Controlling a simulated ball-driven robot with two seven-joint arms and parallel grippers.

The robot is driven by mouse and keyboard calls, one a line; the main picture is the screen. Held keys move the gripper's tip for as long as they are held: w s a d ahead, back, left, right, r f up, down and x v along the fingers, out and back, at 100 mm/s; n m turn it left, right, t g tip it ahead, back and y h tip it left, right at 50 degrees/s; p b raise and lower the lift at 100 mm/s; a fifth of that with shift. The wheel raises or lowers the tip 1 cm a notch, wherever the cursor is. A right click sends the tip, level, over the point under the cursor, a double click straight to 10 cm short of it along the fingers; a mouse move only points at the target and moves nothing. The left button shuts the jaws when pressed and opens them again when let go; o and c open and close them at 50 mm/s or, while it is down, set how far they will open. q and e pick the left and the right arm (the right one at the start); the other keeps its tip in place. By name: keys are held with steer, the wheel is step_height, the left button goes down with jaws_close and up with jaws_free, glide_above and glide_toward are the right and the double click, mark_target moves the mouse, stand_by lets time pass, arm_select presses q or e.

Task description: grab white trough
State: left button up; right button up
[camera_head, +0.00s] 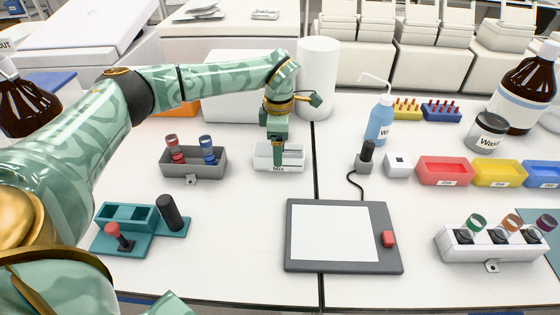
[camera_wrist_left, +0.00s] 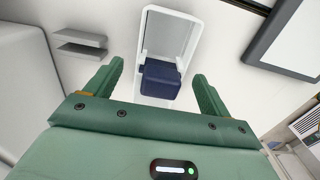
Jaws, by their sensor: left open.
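The white trough (camera_head: 297,162) is a small rectangular container with a "Mix" label on its front, standing on the white bench. In the head view my left gripper (camera_head: 279,158) points down at it, and the fingers overlap its middle. In the left wrist view my left gripper (camera_wrist_left: 158,72) is open, with its two green fingers spread wide. The white trough (camera_wrist_left: 178,38) lies between and beyond the fingertips, with a dark blue block at its near end. I see no contact between fingers and trough. My right gripper is not in view.
A grey rack (camera_head: 193,163) with red and blue items stands left of the trough. A tablet-like pad (camera_head: 335,232) lies in front. A white cylinder (camera_head: 318,75) stands behind, and a blue wash bottle (camera_head: 380,122) to the right. Bare bench lies in front of the trough.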

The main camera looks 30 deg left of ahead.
arm_select(q)
step_height(320, 180, down, 3)
steer(key=shift+b, duration=0.3)
steer(key=shift+r, duration=0.15)
steer(key=c, duration=1.1)
steer(key=shift+r, duration=0.1)
